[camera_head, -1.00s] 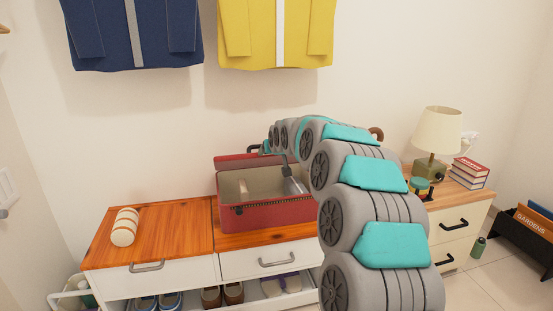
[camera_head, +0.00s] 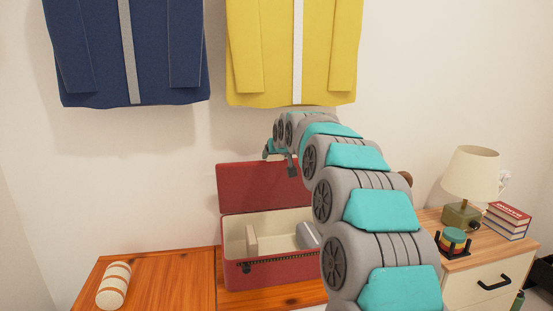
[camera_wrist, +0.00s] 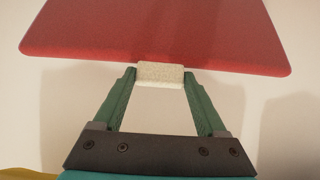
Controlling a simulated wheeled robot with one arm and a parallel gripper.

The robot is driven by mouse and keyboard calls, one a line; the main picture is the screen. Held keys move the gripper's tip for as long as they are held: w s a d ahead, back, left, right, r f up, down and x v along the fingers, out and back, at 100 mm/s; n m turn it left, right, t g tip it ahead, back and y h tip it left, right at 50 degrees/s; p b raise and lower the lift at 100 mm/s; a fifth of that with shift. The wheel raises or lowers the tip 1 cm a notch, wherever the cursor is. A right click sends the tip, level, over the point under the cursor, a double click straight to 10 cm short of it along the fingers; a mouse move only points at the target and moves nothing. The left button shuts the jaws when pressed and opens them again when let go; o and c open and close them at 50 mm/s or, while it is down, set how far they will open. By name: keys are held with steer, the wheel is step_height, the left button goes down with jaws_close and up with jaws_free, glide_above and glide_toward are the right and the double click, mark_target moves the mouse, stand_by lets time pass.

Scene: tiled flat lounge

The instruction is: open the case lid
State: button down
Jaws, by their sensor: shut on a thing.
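The red case (camera_head: 270,272) stands on the orange wooden bench top. Its lid (camera_head: 250,187) is raised at the back, close to upright. The case has a cream inside with a beige divider and a grey item in it. My gripper (camera_head: 280,150) is at the top edge of the lid, partly hidden by my arm. In the wrist view my gripper (camera_wrist: 160,82) has its green fingers closed on a small cream tab (camera_wrist: 161,74) at the edge of the red lid (camera_wrist: 155,35).
A cream striped roll (camera_head: 114,285) lies on the bench (camera_head: 165,275) to the left. A lamp (camera_head: 470,180), books (camera_head: 508,220) and a small stacked item (camera_head: 453,241) stand on the cabinet at right. Blue (camera_head: 85,50) and yellow (camera_head: 330,50) jackets hang above.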

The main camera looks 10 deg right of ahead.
steer(key=shift+w+r, duration=0.15)
steer(key=shift+w, duration=0.05)
jaws_free()
stand_by(0.4)
steer(key=b+v, duration=0.1)
steer(key=v, duration=0.6)
steer(key=shift+s, duration=0.35)
steer(key=shift+r, duration=0.1)
